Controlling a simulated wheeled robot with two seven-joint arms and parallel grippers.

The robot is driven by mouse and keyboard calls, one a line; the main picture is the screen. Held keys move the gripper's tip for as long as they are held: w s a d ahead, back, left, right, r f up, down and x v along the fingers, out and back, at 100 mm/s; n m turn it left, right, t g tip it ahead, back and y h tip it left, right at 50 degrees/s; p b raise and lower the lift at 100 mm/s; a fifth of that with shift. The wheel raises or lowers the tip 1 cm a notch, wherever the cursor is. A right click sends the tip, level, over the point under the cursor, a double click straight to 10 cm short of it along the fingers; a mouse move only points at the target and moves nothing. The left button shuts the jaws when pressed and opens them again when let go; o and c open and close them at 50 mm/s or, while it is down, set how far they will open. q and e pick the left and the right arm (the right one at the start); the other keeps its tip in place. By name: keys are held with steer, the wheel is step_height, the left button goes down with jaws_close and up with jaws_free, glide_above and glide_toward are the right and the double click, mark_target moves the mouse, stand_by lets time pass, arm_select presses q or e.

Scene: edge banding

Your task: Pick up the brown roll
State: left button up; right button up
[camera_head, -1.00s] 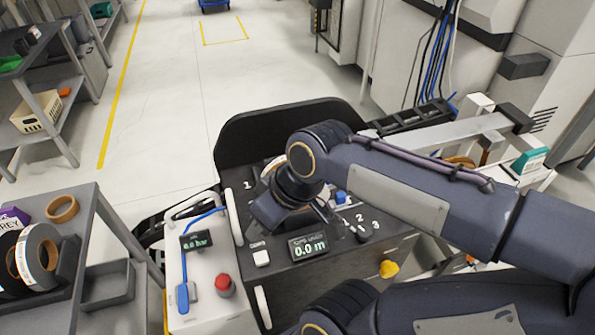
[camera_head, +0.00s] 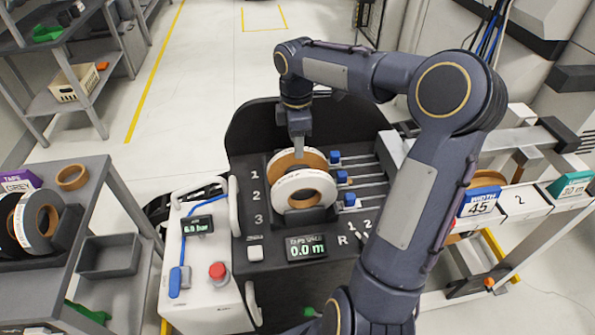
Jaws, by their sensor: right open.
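A roll with a brown face (camera_head: 316,160) stands upright in the black dispenser (camera_head: 245,160). It is behind a white roll (camera_head: 290,186) with a brown core, which hides its lower part. My right gripper (camera_head: 299,150) points down over the top of the brown-faced roll, its tips close to or at the upper rim. It is open, though the finger gap is hard to see from here; contact cannot be told. My left gripper is not in view.
Blue-tipped rods (camera_head: 343,177) lie right of the rolls. A control box (camera_head: 200,255) with a red button stands at left. A grey cart (camera_head: 105,200) holds more rolls and a brown ring (camera_head: 71,177). Another brown roll (camera_head: 487,178) sits at right behind number cards.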

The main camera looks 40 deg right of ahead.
mark_target(312, 157)
step_height(312, 157, down, 4)
steer(key=shift+d+r, duration=0.1)
steer(key=shift+r, duration=0.1)
steer(key=shift+c, duration=0.2)
jaws_close()
